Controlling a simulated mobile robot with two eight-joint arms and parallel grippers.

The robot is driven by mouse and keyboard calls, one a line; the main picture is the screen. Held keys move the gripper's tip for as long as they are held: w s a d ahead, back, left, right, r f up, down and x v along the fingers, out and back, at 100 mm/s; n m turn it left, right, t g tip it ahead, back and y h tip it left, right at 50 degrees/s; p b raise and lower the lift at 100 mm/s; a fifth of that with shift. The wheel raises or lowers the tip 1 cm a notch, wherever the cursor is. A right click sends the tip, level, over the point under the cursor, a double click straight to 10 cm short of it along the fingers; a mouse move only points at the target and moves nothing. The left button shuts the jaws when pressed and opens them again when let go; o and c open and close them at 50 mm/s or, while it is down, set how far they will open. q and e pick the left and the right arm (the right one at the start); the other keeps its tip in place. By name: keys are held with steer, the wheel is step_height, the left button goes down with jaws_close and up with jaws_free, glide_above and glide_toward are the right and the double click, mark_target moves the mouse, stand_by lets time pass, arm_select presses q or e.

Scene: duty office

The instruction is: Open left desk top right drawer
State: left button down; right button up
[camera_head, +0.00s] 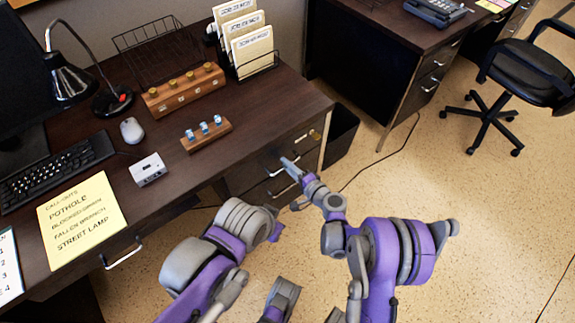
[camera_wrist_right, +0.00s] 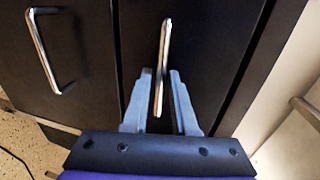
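The left desk (camera_head: 75,163) is dark wood. Its top right drawer (camera_wrist_right: 195,40) has a dark front and a metal bar handle (camera_wrist_right: 164,55); both are closed in on by my right arm in the head view. My right gripper (camera_head: 290,162) is at that drawer front. In the right wrist view my right gripper (camera_wrist_right: 160,78) is open, with one finger on each side of the handle and a small gap showing on both sides. The drawer looks shut. Parts of my left arm show in the head view, but I cannot make out its gripper.
The lower drawer's handle (camera_wrist_right: 50,50) is beside the top one in the wrist view. On the desk are a lamp (camera_head: 68,80), keyboard (camera_head: 60,168), mouse (camera_head: 132,130) and file rack (camera_head: 245,45). A dark bin (camera_head: 341,135) stands right of the desk.

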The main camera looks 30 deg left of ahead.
steer(key=shift+w+a, duration=0.1)
steer(key=shift+a, duration=0.1)
jaws_close()
stand_by(1.4)
